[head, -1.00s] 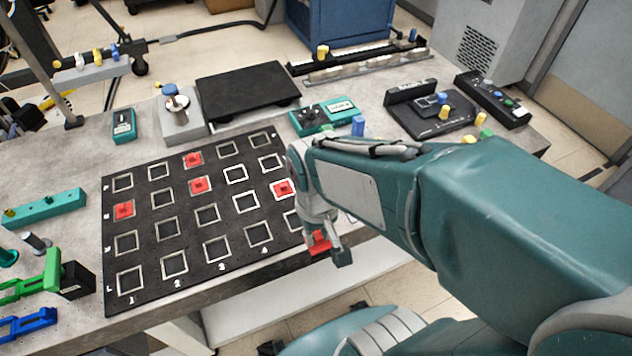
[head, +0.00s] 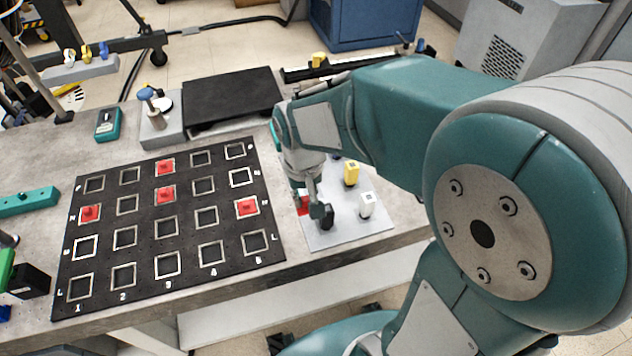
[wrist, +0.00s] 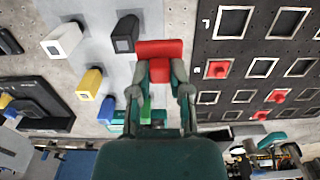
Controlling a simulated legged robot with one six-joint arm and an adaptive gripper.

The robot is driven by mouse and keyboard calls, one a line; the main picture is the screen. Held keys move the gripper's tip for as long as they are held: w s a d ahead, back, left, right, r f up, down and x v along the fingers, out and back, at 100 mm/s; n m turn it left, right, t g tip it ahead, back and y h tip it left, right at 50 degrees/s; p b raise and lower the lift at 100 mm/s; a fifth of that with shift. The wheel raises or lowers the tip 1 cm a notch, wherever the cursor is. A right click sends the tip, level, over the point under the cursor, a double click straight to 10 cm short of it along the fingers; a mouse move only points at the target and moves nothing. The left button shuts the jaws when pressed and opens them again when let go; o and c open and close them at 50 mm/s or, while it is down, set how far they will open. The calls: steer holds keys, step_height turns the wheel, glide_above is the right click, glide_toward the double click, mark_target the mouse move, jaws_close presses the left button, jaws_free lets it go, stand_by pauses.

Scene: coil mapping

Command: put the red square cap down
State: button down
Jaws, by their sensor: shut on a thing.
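The red square cap (wrist: 160,48) is between the two fingertips of my gripper (wrist: 161,70) in the wrist view. My gripper (head: 311,204) is shut on it. In the head view the cap (head: 303,204) is partly hidden by the fingers. It shows over the left part of a light grey plate (head: 345,233), near the black grid board (head: 140,262). I cannot tell its height above the plate.
A black cap (wrist: 126,34), a white cap (wrist: 62,40) and a yellow cap (wrist: 90,84) stand on the plate close to my gripper. Several red caps sit in the board's square frames, one of them at the right (head: 246,208).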

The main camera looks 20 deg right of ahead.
steer(key=w+d+f, duration=0.1)
steer(key=w+f, duration=0.1)
steer(key=w, duration=0.1)
steer(key=w+d+f, duration=0.2)
steer(key=w+f, duration=0.1)
steer(key=w+d+f, duration=0.1)
steer(key=w+f, duration=0.1)
steer(key=w, duration=0.2)
steer(key=shift+d+f, duration=0.35)
steer(key=shift+f, duration=0.05)
steer(key=shift+w+a+f, duration=0.15)
steer(key=shift+w+f, duration=0.05)
steer(key=shift+w, duration=0.05)
steer(key=shift+w+f, duration=0.3)
steer(key=shift+f, duration=0.2)
steer(key=shift+d+f, duration=0.2)
steer(key=shift+f, duration=0.5)
steer(key=shift+d+f, duration=0.2)
steer(key=shift+f, duration=0.5)
steer(key=shift+a+f, duration=0.1)
steer(key=c, duration=0.6)
jaws_free()
steer(key=shift+a, duration=0.2)
steer(key=shift+d, duration=0.1)
